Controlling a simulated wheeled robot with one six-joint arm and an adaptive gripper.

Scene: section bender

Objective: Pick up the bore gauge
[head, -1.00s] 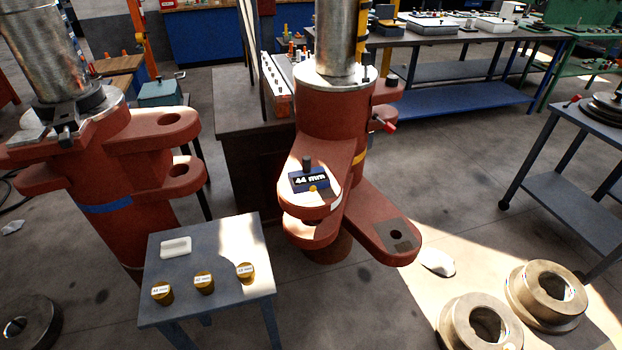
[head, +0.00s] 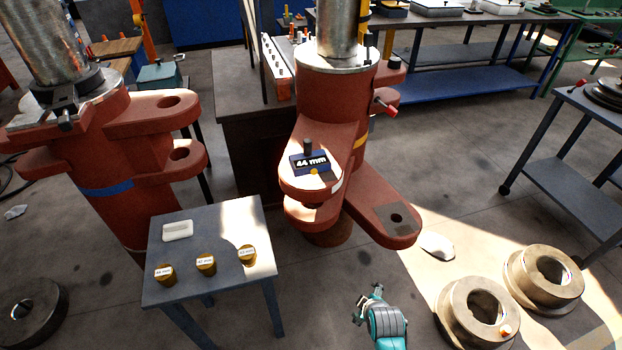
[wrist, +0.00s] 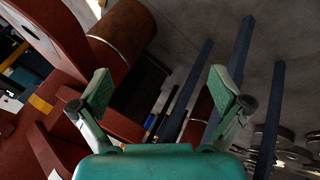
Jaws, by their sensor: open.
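A dark blue block marked "44 mm" with a black knob (head: 309,161) sits on the upper red lug of the bender (head: 331,130) in the head view. It may be the bore gauge; no other thing in view is clearly one. My gripper (head: 367,302) is at the bottom of the head view, well below and to the right of that block and apart from it. In the wrist view my gripper (wrist: 161,88) has its two green fingers spread with nothing between them. The block is not clearly visible in the wrist view.
A small grey table (head: 211,244) holds three gold labelled cylinders and a white tray (head: 177,231). A lower red lug (head: 385,205) juts to the right. Two metal rings (head: 482,307) (head: 545,279) lie on the floor at right. Open floor surrounds my gripper.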

